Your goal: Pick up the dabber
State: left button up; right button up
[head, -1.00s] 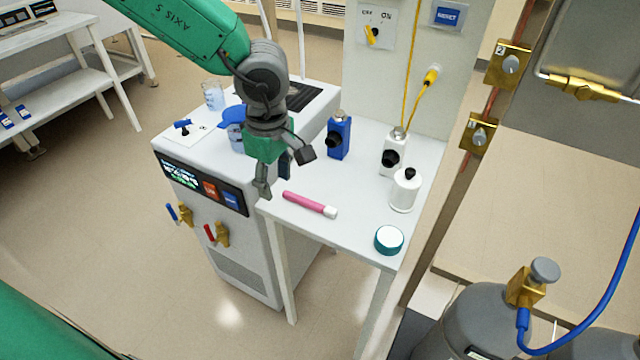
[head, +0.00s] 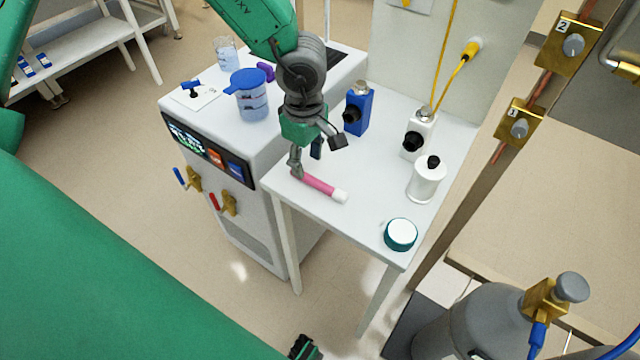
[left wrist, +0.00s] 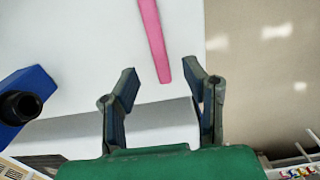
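The pink stick with a white end, which I take to be the dabber (head: 323,187), lies on the white side table (head: 345,224). In the left wrist view its pink end (left wrist: 155,45) points toward the gap between my fingers. My left gripper (head: 318,157) is over the table at the dabber's pink end, fingers pointing down. In the left wrist view the gripper (left wrist: 162,76) is open, with nothing clasped between its fingertips. The white end is out of that view. A dark green part at the bottom edge may be my right gripper (head: 304,348); its fingers cannot be made out.
A blue bottle (head: 358,110), a white bottle with a black knob (head: 420,134), a white jar (head: 427,181) and a teal-rimmed round tub (head: 401,235) stand on the table. A blue-lidded jug (head: 252,100) stands on the adjoining cabinet. A gas cylinder (head: 480,325) is at lower right.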

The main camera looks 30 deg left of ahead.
aim_at(307, 175)
pick_arm(q)
jog(key=shift+a+f, duration=0.1)
jog(key=shift+f, duration=0.35)
notch_tip(307, 175, down, 4)
jog(key=shift+r+b, duration=0.25)
jog(key=shift+b, duration=0.15)
jog(key=shift+w+d+f, duration=0.1)
jog(key=shift+d+f, duration=0.1)
jog(key=shift+f, duration=0.1)
jog(key=shift+a, duration=0.1)
jog(key=c, duration=0.7)
jog(key=shift+a, duration=0.1)
grip_shut()
notch_tip(307, 175, up, 10)
jog(key=p, duration=0.2)
